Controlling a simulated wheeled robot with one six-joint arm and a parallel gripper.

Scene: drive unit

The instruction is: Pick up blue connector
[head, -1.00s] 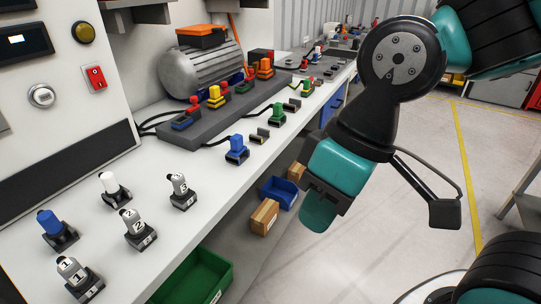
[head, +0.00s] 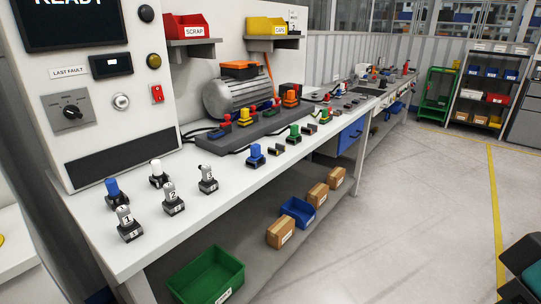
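A blue connector (head: 256,155) stands upright in a dark base on the white bench, with a black cable running from behind it towards the grey block. Another blue piece lies at the near end of the grey terminal block (head: 236,134). A blue-topped piece (head: 112,188) stands in a dark holder at the bench's near left. My gripper is not in view; only a dark and teal part of my arm shows at the lower right edge, well away from the connectors.
Green (head: 294,133) and other connectors stand farther along the bench. Several numbered pieces stand in holders at the near left. A green bin (head: 206,275), a blue bin (head: 298,211) and boxes sit on the lower shelf. The floor right of the bench is clear.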

